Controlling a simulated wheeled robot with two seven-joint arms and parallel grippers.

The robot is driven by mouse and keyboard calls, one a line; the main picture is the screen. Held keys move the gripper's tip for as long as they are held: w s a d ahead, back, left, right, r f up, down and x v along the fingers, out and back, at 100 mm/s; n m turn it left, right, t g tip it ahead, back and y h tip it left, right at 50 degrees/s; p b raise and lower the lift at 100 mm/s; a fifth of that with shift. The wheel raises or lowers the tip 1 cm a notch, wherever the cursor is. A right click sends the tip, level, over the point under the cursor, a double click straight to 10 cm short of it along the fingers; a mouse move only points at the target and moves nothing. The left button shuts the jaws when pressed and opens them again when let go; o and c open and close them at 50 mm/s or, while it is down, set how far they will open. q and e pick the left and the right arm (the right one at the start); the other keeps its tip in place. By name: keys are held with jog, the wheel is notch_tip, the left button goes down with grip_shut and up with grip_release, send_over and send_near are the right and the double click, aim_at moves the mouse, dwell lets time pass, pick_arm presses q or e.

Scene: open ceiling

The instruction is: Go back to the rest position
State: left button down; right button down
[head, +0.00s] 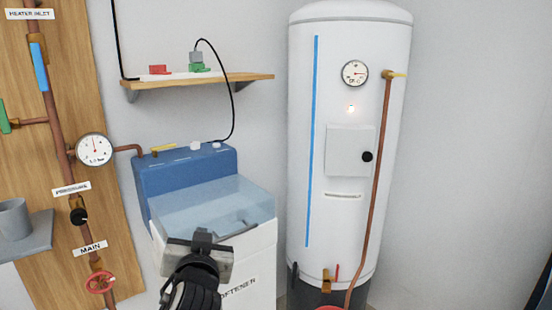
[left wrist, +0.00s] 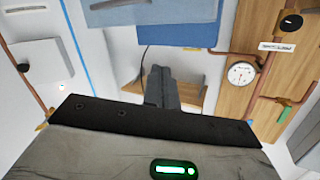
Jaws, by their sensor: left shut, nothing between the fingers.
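My left gripper (head: 204,238) is in the lower middle of the head view, in front of the white and blue softener cabinet (head: 258,262). Its fingers are shut with nothing between them. In the left wrist view the closed fingers (left wrist: 162,86) show at the centre, apart from anything. My right gripper is in neither view.
The white heater tank (head: 345,215) stands to the right. A wooden shelf (head: 200,81) is above the softener. At left, a wooden board (head: 110,235) carries copper pipes, a gauge (head: 94,149) and a red valve wheel (head: 99,282). A grey ledge (head: 28,236) holds a grey cup (head: 14,219).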

pick_arm(q)
jog(key=s+f+m+g+h, duration=0.1)
jog(key=s+f+g+h, duration=0.1)
jog(key=s+f, duration=0.55)
jog(key=s+f+m+g+h, duration=0.15)
jog(key=s+f, duration=0.25)
jog(key=f, duration=0.7)
jog(key=s+f+g+h, duration=0.2)
jog(key=s+f, duration=0.6)
jog(key=s, duration=0.6)
jog(key=shift+s+a+f+n+h, duration=0.15)
jog(key=shift+s+f+n+h, duration=0.05)
jog(key=shift+s+n+h, duration=0.2)
jog(key=shift+w, duration=0.1)
